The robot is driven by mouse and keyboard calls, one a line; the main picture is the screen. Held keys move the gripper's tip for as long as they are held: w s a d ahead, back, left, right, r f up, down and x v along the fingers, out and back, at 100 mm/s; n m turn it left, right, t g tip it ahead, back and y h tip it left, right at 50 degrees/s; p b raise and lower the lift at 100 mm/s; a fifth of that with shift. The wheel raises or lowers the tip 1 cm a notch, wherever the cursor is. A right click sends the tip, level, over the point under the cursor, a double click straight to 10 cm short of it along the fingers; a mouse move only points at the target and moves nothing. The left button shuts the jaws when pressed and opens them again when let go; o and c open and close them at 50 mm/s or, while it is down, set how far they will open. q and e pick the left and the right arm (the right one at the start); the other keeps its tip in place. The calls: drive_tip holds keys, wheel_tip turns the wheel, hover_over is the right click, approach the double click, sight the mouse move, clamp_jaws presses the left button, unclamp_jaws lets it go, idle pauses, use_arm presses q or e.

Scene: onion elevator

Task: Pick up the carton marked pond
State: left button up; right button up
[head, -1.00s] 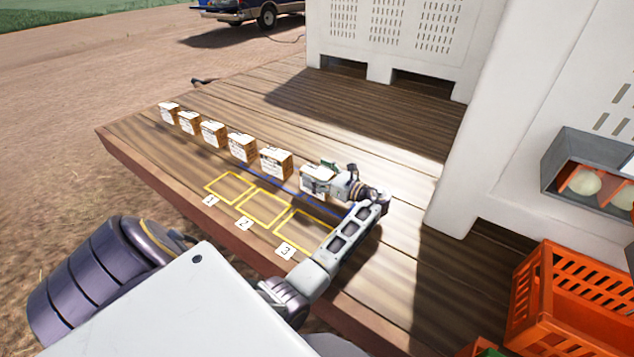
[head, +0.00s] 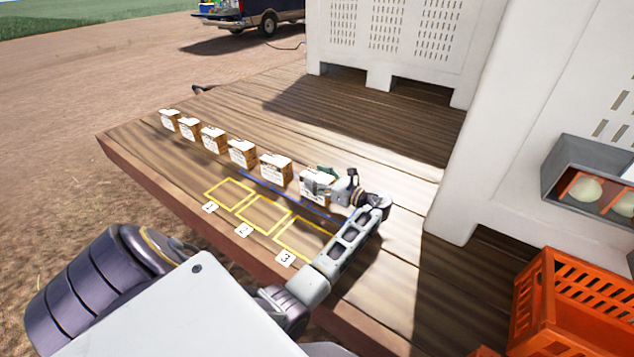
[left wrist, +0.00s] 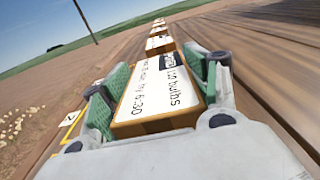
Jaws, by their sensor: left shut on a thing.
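My left gripper (head: 322,182) is shut on the nearest carton (head: 307,182) of the row, at its right end in the head view. In the left wrist view the green finger pads sit on both sides of this carton (left wrist: 160,95). Its white label shows "120 bulbs" and a line ending in "6:30"; the word in its dark box is too blurred to read. The other cartons, such as the neighbouring one (head: 275,171), stand to the left; their markings are too small to read. I cannot tell whether the held carton touches the deck. My right gripper is not in view.
Yellow squares numbered 1 (head: 229,193), 2 (head: 263,213) and 3 (head: 304,238) lie empty on the wooden deck (head: 150,140) in front of the row. A blue line (head: 262,186) runs between. An orange crate (head: 575,285) and white bins (head: 500,130) stand to the right.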

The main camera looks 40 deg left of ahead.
use_arm(q)
drive_tip(key=shift+r+b, duration=0.65)
drive_tip(key=shift+r, duration=4.05)
